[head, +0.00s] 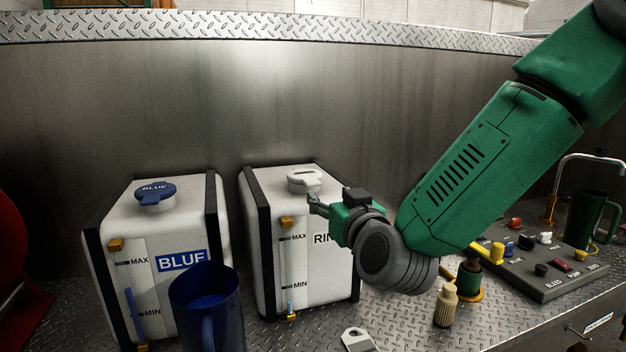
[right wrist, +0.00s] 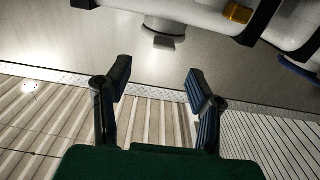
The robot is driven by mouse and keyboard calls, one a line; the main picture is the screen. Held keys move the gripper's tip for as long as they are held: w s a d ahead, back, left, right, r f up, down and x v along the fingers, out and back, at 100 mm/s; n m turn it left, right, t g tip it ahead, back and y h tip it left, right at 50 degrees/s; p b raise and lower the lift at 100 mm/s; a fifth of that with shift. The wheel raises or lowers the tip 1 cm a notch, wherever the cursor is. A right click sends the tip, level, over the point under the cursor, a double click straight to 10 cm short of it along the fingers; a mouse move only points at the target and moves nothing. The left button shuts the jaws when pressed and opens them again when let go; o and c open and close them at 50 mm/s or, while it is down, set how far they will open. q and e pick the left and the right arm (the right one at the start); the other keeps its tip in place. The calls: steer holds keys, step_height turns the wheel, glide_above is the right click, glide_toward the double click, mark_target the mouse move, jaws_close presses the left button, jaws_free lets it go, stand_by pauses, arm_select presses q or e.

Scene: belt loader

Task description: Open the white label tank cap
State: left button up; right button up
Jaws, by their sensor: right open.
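The white cap (head: 304,178) sits on top of the white tank (head: 270,200) with the "RIN…" label, the rest of which my right arm hides. The cap looks closed. In the right wrist view, which looks upside down, the white cap (right wrist: 163,27) shows at the top, beyond the fingertips. My right gripper (head: 316,205) is in front of the cap, slightly right and lower in the head view. In the wrist view its two fingers (right wrist: 158,88) are apart with nothing between them. The left gripper is out of view.
A tank labelled BLUE (head: 160,220) with a blue cap (head: 155,195) stands to the left. A blue pitcher (head: 206,310) stands in front. At right are a beige bottle (head: 446,305), a control panel (head: 545,265) and a green pitcher (head: 588,218). A metal wall (head: 300,110) rises behind.

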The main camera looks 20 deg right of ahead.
mark_target(313, 180)
steer(key=w, duration=0.3)
steer(key=w+a, duration=0.1)
steer(key=w, duration=0.1)
steer(key=w+p, duration=0.1)
steer(key=w, duration=0.2)
steer(key=shift+w+a, duration=0.15)
steer(key=shift+w, duration=0.65)
steer(key=shift+w+d+f, duration=0.15)
steer(key=shift+d, duration=0.2)
steer(key=c, duration=1)
steer(key=shift+a+r, duration=0.15)
steer(key=shift+r, duration=0.05)
jaws_close()
